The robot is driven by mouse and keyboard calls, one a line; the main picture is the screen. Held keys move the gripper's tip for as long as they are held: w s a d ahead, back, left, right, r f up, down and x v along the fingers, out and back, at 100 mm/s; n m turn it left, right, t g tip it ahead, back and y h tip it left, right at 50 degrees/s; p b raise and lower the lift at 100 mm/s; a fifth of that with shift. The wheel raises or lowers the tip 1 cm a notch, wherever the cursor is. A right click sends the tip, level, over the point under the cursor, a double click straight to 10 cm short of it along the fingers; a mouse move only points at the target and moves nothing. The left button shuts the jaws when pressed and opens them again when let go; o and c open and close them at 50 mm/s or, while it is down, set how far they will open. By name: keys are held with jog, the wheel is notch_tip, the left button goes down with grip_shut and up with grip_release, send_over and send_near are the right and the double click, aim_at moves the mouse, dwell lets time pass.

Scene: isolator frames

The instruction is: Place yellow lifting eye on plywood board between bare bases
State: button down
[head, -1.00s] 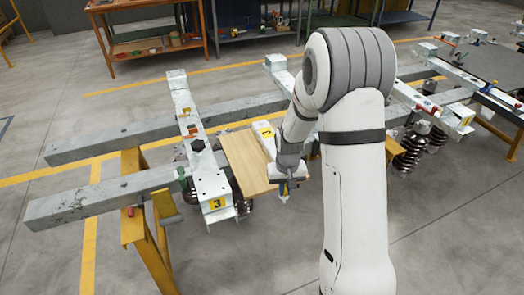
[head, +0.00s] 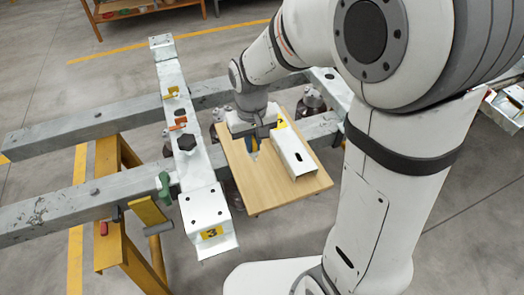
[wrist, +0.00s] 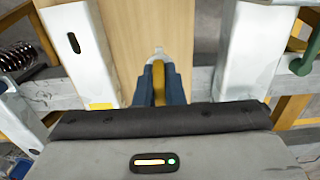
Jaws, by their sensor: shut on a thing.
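The yellow lifting eye (wrist: 158,82) is held between the blue fingers of my gripper (wrist: 159,88), with a pale metal tip showing beyond it. In the head view my gripper (head: 252,146) points down over the back part of the plywood board (head: 252,192), and the eye is mostly hidden by it. I cannot tell whether the eye touches the board. The board also shows in the wrist view (wrist: 150,25). A white base labelled 3 (head: 203,200) stands along the board's left side. A shorter white channel (head: 293,152) lies over the board's right part.
Two grey beams (head: 70,210) run across beneath the bases on a yellow trestle (head: 130,235). The front of the board is bare.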

notch_tip(320, 180, down, 8)
jog(key=shift+r+b, duration=0.25)
jog(key=shift+b, duration=0.15)
jog(key=c, duration=1.1)
grip_release()
notch_tip(320, 180, up, 12)
jog(key=shift+d+r+p, duration=0.1)
jog(key=shift+p, duration=0.7)
jog(key=s+d+r+m, duration=0.1)
jog(key=s+d, duration=0.3)
jog(key=s+d+r+m+t, duration=0.1)
jog(key=s+d, duration=0.2)
jog(key=d, duration=0.1)
jog(key=s+d+r+m+t, duration=0.1)
jog(key=s+d, duration=0.3)
jog(key=shift+s+d+r, duration=0.3)
jog(key=shift+s+r, duration=0.05)
jog(key=shift+r, duration=0.05)
